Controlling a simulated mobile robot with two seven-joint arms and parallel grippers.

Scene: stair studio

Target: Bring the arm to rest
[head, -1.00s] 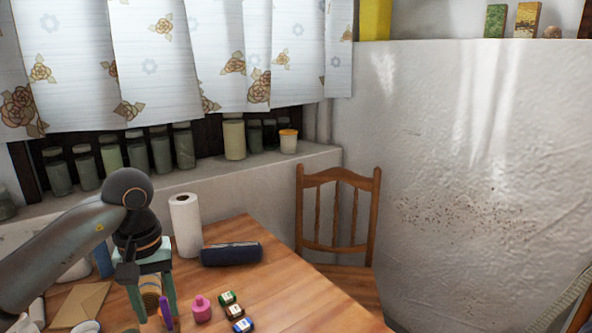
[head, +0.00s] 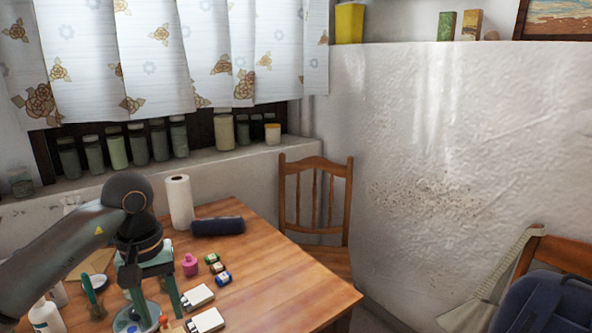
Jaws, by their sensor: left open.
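My left arm comes in from the left, and its left gripper (head: 161,314) points down over the near left part of the wooden table (head: 275,275). Its two green fingers stand apart and I see nothing held between them. Below and around the fingertips are a glass dish (head: 150,310) and small colored items, partly hidden by the fingers. I cannot tell whether the fingertips touch any of them. My right gripper is not in view.
Chairs (head: 315,205) and a backpack (head: 545,303) are beyond. The table's right part is clear.

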